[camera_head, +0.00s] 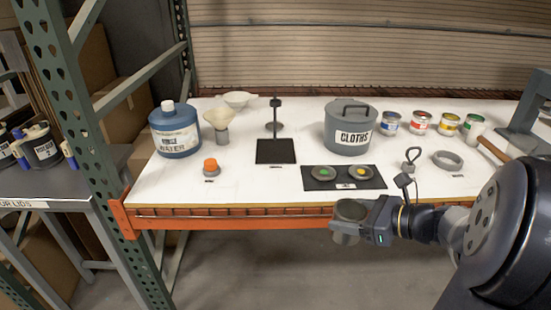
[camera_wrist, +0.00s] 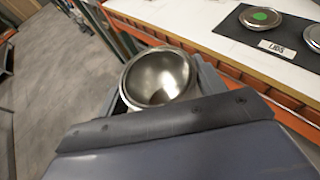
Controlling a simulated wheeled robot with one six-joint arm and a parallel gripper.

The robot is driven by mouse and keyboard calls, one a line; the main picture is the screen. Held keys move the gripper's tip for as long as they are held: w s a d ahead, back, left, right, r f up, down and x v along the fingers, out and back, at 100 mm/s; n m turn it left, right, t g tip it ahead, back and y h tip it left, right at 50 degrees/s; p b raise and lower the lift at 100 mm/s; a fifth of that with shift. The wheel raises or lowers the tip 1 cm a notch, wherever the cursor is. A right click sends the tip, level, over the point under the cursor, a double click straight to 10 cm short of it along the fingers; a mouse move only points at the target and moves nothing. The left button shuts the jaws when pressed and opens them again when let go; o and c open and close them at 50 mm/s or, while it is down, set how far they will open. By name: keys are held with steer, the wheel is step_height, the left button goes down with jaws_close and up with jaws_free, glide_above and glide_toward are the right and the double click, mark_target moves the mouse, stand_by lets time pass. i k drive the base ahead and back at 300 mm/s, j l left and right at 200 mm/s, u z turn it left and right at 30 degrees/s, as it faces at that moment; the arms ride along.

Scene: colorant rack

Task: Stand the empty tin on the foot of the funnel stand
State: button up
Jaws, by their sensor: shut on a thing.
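My gripper (camera_head: 350,228) is shut on the empty tin (camera_head: 351,209), in front of the bench's front edge and clear of the bench top. In the wrist view, the tin (camera_wrist: 158,75) is open at the top, with a bare shiny metal inside. Its lower part is mostly hidden by my gripper. The funnel stand (camera_head: 276,112) is on the bench, left of and behind my gripper. Its dark post rises at the back of a flat black foot (camera_head: 276,151). The foot is bare. The tin is apart from the stand.
A black mat (camera_head: 343,184) with two lids lies between my gripper and the stand. A cream funnel (camera_head: 218,118), a blue water jug (camera_head: 175,130) and an orange-topped item (camera_head: 211,167) are left. A grey cloths tin (camera_head: 351,127) and several paint tins stand right. Green rack posts flank the left.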

mark_target(276, 153)
steer(key=i, duration=1)
